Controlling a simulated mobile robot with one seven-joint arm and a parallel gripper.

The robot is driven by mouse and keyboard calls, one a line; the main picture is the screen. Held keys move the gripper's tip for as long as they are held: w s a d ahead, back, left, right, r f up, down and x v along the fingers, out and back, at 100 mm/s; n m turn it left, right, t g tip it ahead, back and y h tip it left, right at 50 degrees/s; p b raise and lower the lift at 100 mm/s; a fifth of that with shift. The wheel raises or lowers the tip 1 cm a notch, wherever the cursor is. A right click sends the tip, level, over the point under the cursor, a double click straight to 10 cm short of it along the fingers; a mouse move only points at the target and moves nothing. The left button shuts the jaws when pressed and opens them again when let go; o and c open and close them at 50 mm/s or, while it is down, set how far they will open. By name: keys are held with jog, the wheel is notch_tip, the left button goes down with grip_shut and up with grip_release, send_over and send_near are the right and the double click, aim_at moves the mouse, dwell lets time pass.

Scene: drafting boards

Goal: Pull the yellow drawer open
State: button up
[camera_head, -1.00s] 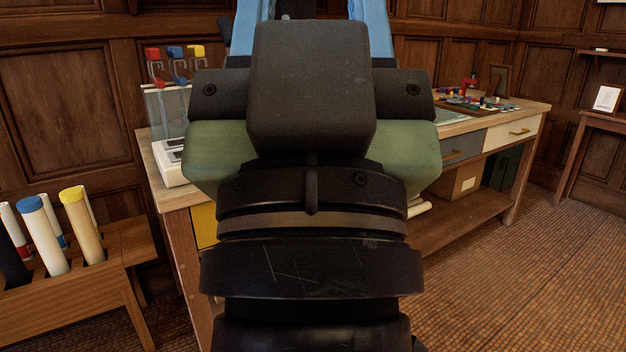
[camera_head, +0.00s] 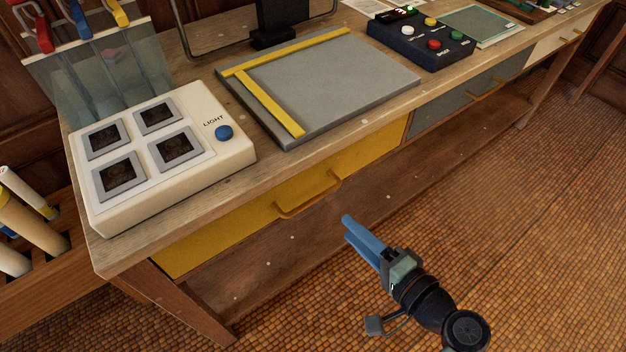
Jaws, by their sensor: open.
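The yellow drawer (camera_head: 236,230) is in the front of the wooden desk, below the light box and the drawing board. Its front looks flush with the desk. Its bar-shaped yellow handle (camera_head: 308,198) is near the middle of the drawer front. My gripper (camera_head: 348,226) has blue fingers and is in front of the desk, to the right of and a little below the handle in the picture. It is open and apart from the handle, with nothing seen between the fingers. The fingers overlap in this view, so their gap is hard to see.
A grey drawer (camera_head: 460,98) is to the right of the yellow one. On the desk (camera_head: 206,196) are a light box (camera_head: 196,128), a drawing board (camera_head: 345,80) and a button box (camera_head: 432,58). A rack of tubes (camera_head: 30,262) stands at left. The tiled floor is free at right.

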aim_at(313, 198)
jog(key=b+x, duration=0.1)
jog(key=x, duration=0.5)
jog(key=b+x, duration=0.1)
jog(key=x, duration=0.5)
jog(key=shift+s+a+f, duration=0.1)
jog(key=shift+a, duration=0.3)
grip_shut()
dwell(0.8)
